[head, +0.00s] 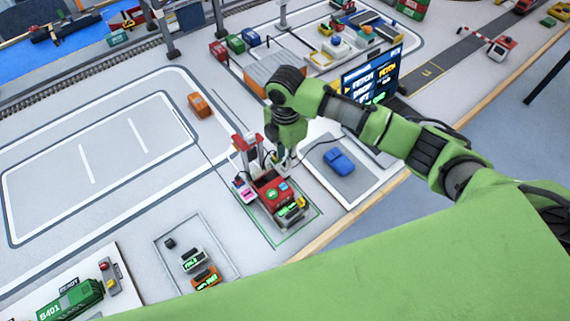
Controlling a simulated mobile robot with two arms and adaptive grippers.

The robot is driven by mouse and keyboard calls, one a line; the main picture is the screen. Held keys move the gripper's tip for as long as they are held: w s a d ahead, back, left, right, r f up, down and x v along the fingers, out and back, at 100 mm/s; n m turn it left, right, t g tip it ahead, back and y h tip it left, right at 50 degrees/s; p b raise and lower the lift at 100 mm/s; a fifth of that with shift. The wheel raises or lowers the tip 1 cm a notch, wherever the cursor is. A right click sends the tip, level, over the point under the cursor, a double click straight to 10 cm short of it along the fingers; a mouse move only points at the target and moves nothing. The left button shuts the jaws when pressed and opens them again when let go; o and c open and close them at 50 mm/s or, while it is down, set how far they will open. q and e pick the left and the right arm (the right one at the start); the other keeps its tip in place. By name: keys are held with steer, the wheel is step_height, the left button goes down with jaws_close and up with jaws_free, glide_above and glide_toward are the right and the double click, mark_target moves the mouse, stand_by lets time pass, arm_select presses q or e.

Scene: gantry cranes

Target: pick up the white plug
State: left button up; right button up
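My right arm reaches in from the right, and its gripper (284,158) points down beside a red machine (268,188) with a green button and a dark post. The fingers are small and dark here, partly hidden by the wrist, and I cannot tell whether they are open or hold anything. I cannot make out the white plug for certain. A small pink and white piece (243,187) is at the machine's left side, and a yellow piece (302,202) is at its right. My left gripper is not in view.
A blue car (339,161) sits on a grey pad right of the gripper. A lit display screen (372,76) stands behind my forearm. An orange car (199,105) is left on open floor. Small devices (192,260) lie in a marked square at the front.

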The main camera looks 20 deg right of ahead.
step_height(320, 180, down, 3)
steer(key=shift+f, duration=0.2)
steer(key=shift+s, duration=0.1)
jaws_close()
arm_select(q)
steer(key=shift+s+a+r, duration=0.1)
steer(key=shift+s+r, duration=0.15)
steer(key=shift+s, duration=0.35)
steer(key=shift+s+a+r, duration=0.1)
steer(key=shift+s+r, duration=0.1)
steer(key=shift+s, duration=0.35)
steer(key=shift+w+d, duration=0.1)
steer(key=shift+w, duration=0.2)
arm_select(e)
steer(key=shift+r, duration=0.2)
